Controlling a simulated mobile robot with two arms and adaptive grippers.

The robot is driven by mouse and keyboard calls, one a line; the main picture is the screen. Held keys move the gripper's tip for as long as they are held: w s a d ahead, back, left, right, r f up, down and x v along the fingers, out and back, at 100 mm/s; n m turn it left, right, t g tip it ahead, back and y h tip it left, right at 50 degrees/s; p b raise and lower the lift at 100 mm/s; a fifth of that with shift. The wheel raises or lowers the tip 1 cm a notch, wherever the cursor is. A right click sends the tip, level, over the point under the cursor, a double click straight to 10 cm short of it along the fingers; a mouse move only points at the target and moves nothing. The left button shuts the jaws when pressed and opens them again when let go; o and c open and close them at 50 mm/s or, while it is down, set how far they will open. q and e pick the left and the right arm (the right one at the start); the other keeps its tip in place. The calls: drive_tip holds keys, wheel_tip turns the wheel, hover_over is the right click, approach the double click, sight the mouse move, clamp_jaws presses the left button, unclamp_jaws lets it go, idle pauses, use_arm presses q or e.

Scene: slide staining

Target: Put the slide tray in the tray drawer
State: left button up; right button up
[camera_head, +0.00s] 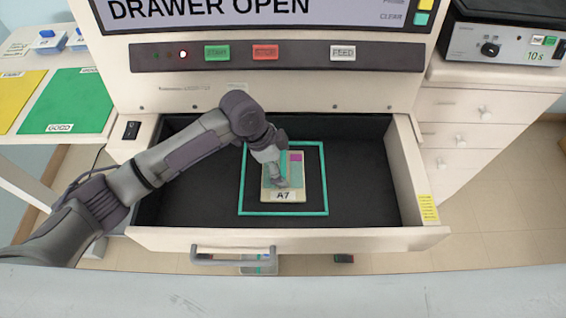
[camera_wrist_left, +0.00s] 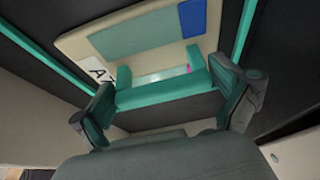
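The slide tray (camera_head: 299,184) is a flat cream tray with a teal-grey panel, a coloured patch and an "A7" label. It lies in the open tray drawer (camera_head: 362,196), inside the teal square outline, and looks flat on the dark floor. My left gripper (camera_head: 275,182) reaches down over the tray and covers part of it. In the left wrist view, its two fingers (camera_wrist_left: 163,98) stand at both ends of the tray's teal handle (camera_wrist_left: 160,91), seemingly touching it. The tray (camera_wrist_left: 105,42) shows beyond. My right gripper is not in view.
The machine (camera_head: 275,83) behind the drawer has a screen reading "DRAWER OPEN". A side table with yellow and green mats (camera_head: 72,98) is at left. A drawer cabinet (camera_head: 470,115) is at right.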

use_arm(q)
drive_tip(key=v, duration=1.2)
drive_tip(key=shift+p, duration=0.4)
drive_tip(key=shift+r, duration=0.15)
